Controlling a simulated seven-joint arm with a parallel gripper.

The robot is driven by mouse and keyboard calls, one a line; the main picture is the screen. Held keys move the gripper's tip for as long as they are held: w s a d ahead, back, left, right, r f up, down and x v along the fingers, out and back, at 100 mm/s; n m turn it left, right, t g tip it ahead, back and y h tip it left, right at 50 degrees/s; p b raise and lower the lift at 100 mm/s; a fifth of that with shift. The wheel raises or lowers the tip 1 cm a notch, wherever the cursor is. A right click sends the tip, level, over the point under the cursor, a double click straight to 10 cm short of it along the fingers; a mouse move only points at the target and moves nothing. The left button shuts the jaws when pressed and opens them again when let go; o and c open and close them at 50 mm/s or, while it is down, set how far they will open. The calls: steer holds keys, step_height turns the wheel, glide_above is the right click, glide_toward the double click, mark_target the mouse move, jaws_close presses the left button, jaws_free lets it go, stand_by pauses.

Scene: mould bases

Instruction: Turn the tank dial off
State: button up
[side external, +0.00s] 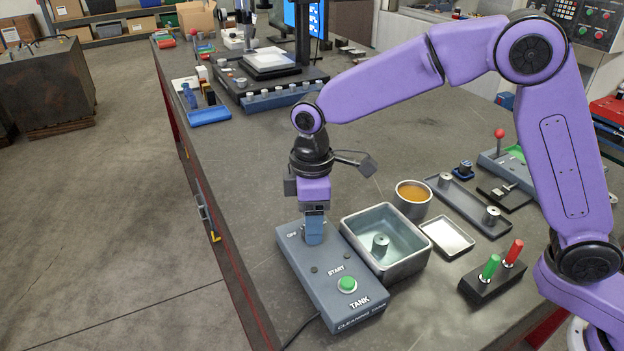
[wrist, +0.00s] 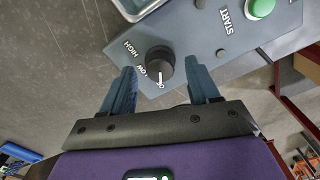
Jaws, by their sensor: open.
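The grey tank control box (side external: 335,285) sits on the bench with a green START button (side external: 347,285). Its black dial (wrist: 159,60) shows in the wrist view, with HIGH, LOW and a partly legible OFF marking around it. The dial's white pointer line points down in that view, toward the OFF marking. My gripper (side external: 314,238) is lowered over the far end of the box and hides the dial in the side view. In the wrist view my gripper (wrist: 162,74) is open, one finger on each side of the dial; I cannot tell whether they touch it.
A metal tank (side external: 385,243) holding a grey cylinder stands close to the right of the box. A cup of amber liquid (side external: 412,198), a small tray (side external: 447,236) and a block with green and red handles (side external: 492,280) lie farther right. Bench left of the box is clear.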

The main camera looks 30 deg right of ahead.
step_height(320, 180, up, 17)
steer(key=shift+f, duration=0.15)
stand_by(0.7)
steer(key=s+d+f, duration=0.4)
steer(key=s+d, duration=0.4)
steer(key=s, duration=0.1)
steer(key=s+d+f, duration=0.5)
steer(key=s+d, duration=0.3)
steer(key=s, duration=0.1)
steer(key=s+d+f+m, duration=0.1)
steer(key=s+d+f, duration=0.3)
steer(key=s+d, duration=0.5)
steer(key=shift+f, duration=0.3)
